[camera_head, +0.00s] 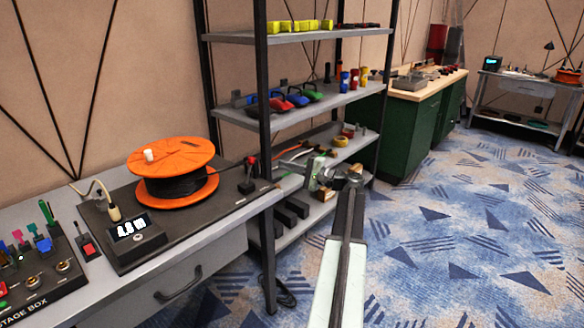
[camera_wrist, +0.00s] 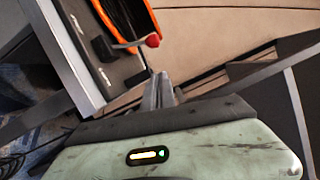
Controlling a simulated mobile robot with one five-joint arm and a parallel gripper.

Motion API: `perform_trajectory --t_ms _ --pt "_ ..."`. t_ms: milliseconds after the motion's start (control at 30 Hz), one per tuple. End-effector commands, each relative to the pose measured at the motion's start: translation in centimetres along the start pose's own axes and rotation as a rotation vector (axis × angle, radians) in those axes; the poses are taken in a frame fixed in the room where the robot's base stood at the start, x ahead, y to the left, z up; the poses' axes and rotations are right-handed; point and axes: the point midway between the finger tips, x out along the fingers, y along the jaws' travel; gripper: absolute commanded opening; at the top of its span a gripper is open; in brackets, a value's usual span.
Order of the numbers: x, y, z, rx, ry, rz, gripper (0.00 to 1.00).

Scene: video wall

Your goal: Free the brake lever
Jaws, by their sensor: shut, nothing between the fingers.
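The brake lever (camera_head: 250,165) has a red knob and stands on a black block at the right end of the dark base plate, beside the orange cable spool (camera_head: 172,160). In the wrist view the lever's red knob (camera_wrist: 153,41) ends a thin metal rod, in front of and above the fingertips. The orange spool (camera_wrist: 127,20) shows at the top there. My gripper (camera_head: 290,166) is to the right of the lever, its fingers pointing left toward it with a gap. The fingers (camera_wrist: 158,78) are shut and empty in the wrist view.
A dark-posted metal shelf (camera_head: 300,118) with tools stands behind my gripper. A small display box (camera_head: 135,235) and a stage box (camera_head: 42,270) sit left on the grey bench (camera_head: 215,228). A green cabinet (camera_head: 405,130) is farther right. Patterned carpet at right is clear.

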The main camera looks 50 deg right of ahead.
Motion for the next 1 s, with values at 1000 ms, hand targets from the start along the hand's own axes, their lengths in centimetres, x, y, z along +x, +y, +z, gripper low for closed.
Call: perform_trajectory --t_ms 1000 --pt "8.0 0.1 3.5 -0.010 -0.011 0.007 0.00"
